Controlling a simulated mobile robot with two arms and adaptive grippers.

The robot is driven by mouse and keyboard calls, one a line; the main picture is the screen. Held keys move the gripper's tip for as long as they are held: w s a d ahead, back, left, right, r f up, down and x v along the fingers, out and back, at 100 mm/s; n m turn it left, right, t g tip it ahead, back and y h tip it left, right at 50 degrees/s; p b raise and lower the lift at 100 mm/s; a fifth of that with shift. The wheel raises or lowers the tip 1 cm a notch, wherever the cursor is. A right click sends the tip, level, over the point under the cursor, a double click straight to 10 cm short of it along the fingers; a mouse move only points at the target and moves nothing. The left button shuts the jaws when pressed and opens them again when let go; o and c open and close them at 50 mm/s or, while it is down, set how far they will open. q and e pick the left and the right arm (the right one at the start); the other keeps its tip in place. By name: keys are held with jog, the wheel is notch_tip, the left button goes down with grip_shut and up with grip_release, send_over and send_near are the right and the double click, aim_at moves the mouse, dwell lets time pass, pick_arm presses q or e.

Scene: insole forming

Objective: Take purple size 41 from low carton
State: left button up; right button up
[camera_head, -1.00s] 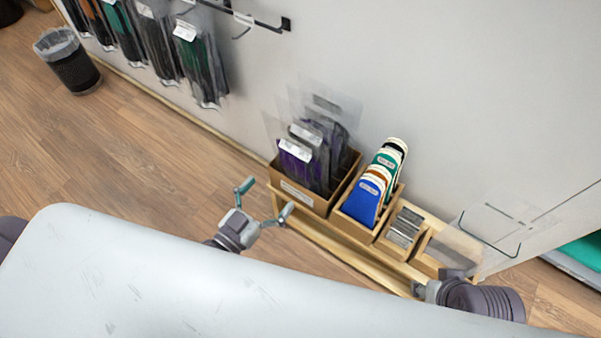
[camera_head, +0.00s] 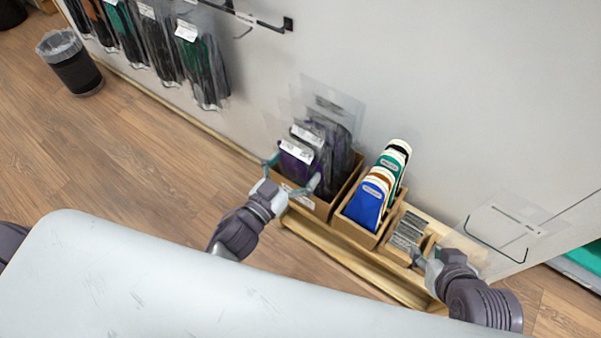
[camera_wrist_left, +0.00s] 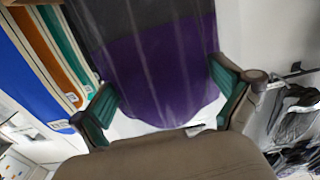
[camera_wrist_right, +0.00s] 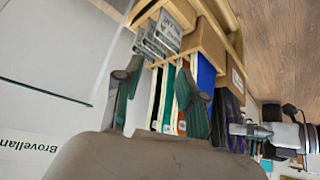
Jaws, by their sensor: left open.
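Purple and dark-grey insoles in clear bags with white labels (camera_head: 296,152) stand in the low carton (camera_head: 312,202), the leftmost box on the wooden shelf. My left gripper (camera_head: 291,172) is open at the front of that carton, its fingers on either side of the front bag. In the left wrist view the purple insole (camera_wrist_left: 165,75) fills the middle, between the two open green fingers (camera_wrist_left: 165,105). I cannot read the size. My right gripper (camera_head: 417,256) is at the card box; in the right wrist view its fingers (camera_wrist_right: 160,85) are spread with nothing between the tips.
A box of blue, brown, green and white insoles (camera_head: 365,204) stands right of the carton. A box of grey cards (camera_head: 407,232) is further right. Bagged insoles (camera_head: 203,70) hang on the wall.

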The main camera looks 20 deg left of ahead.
pick_arm(q)
jog(key=c, duration=1.2)
jog(key=shift+r, duration=0.1)
